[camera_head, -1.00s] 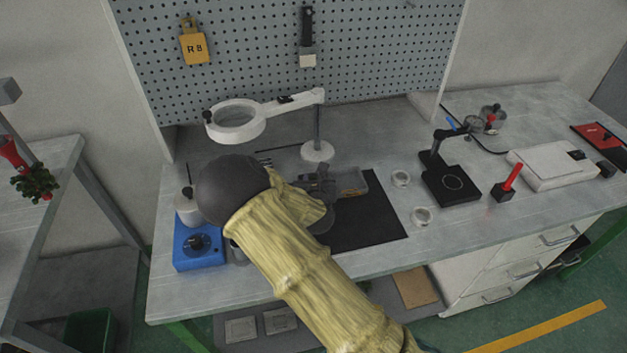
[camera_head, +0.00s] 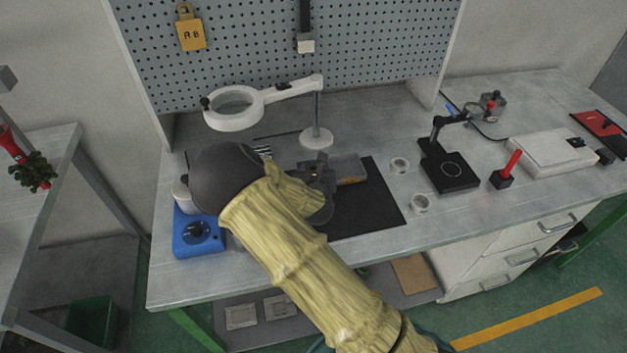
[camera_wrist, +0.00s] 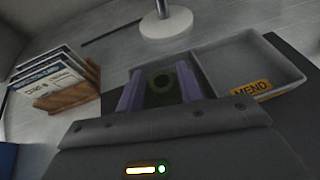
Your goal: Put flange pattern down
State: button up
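The flange pattern is a dark green ring-like piece (camera_wrist: 161,82) with a hole, seen in the wrist view between the two purple-grey fingers of my gripper (camera_wrist: 160,88). Both fingers appear to touch its sides. It is over the left part of a grey tray (camera_wrist: 228,44); I cannot tell whether it touches the tray floor. The tray's right compartment is empty apart from an orange "MEND" label (camera_wrist: 254,89) at its front. In the head view my gripper (camera_head: 320,177) is beside the tray (camera_head: 346,164), and my arm hides the pattern.
A card rack (camera_wrist: 65,97) stands left of the tray. A magnifier lamp base (camera_head: 315,138) stands behind it. A black mat (camera_head: 370,207) lies under and in front.

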jog(key=v, duration=1)
jog(key=shift+s+r, duration=0.15)
jog(key=shift+s, duration=0.2)
jog(key=shift+w, duration=0.1)
